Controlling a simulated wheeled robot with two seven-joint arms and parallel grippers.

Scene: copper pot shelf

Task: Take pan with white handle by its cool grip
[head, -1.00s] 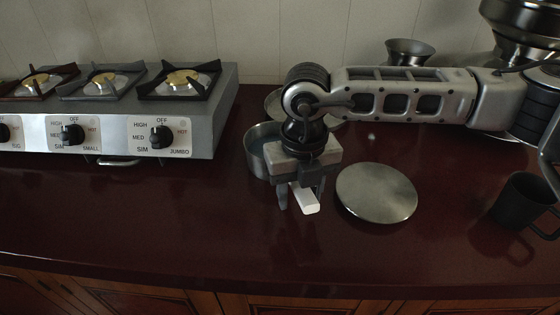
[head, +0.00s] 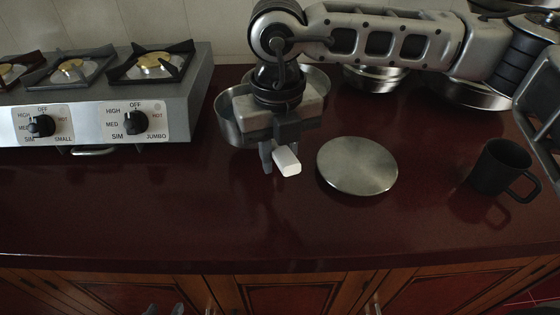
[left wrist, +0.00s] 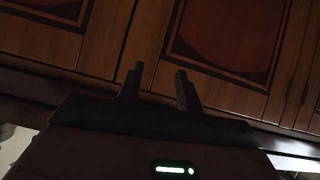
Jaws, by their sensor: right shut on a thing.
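The grey metal pan (head: 228,122) is in the head view, right of the stove. Its short white handle (head: 287,161) points toward the front of the counter. My right gripper (head: 275,160) reaches down over the pan's near side and is shut on the white handle. The gripper and wrist hide the middle of the pan. The pan looks upright and seems slightly above the counter, but its underside is hidden. My left gripper (left wrist: 157,82) is open and empty in front of the cabinet doors, below the counter. Its tips barely show at the bottom of the head view (head: 165,308).
A round metal lid or plate (head: 357,166) lies flat just right of the handle. A black mug (head: 501,168) stands further right. The stove (head: 190,100) is at left. Metal pots (head: 374,78) stand behind my right arm. The counter's front strip (head: 150,210) is clear.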

